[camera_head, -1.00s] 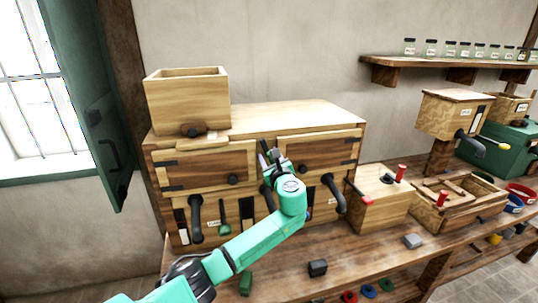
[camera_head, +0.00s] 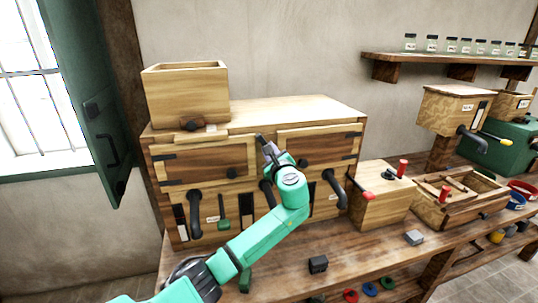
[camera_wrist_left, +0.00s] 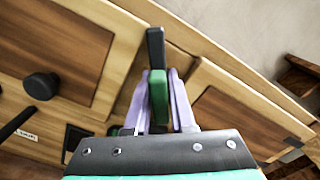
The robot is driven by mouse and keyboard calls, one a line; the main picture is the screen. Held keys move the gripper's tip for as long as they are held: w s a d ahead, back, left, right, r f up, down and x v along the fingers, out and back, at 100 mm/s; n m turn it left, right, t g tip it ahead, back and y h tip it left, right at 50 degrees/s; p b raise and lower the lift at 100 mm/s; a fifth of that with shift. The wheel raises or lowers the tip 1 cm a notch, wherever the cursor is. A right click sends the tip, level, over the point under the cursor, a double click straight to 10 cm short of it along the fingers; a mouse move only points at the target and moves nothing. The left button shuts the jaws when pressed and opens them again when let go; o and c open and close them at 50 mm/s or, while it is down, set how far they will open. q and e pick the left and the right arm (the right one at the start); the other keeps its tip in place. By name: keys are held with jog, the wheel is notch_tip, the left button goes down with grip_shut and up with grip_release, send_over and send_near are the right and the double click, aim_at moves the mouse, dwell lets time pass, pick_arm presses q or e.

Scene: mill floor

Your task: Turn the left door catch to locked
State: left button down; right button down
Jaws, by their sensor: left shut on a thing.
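The wooden cabinet has a left door (camera_head: 205,161) and a right door (camera_head: 318,148), both closed against its front. A catch lever with a dark tip (camera_wrist_left: 155,45) and a green part (camera_wrist_left: 158,98) lies over the strip between the doors in the left wrist view. My left gripper (camera_wrist_left: 158,80) is shut on this catch, one purple finger on each side of the green part. In the head view my left gripper (camera_head: 266,146) is at the inner edge of the left door and largely covers the catch. Any lock marking is hidden. My right gripper is out of view.
The left door's dark knob (camera_head: 232,173) is left of my gripper. Dark curved handles (camera_head: 195,213) and a green lever (camera_head: 221,212) project below the doors. An open wooden box (camera_head: 186,98) stands on the cabinet. A smaller wooden box (camera_head: 382,190) is at its right.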

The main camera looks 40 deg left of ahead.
pick_arm(q)
jog(key=n+b, duration=0.1)
jog(key=n, duration=0.1)
jog(key=n+b, duration=0.1)
jog(key=b, duration=0.1)
jog(key=n+b, duration=0.1)
jog(key=n, duration=0.1)
jog(key=shift+d+f+n+b, duration=0.1)
jog(key=shift+f+n+b, duration=0.2)
jog(key=n+b, duration=0.2)
jog(key=n, duration=0.1)
jog(key=shift+w+r+b, duration=0.1)
jog(key=shift+b, duration=0.25)
jog(key=shift+r+n+b, duration=0.1)
jog(key=shift+n+b, duration=0.65)
jog(key=shift+n, duration=0.45)
jog(key=c, duration=0.8)
grip_release()
jog(key=shift+r, duration=0.1)
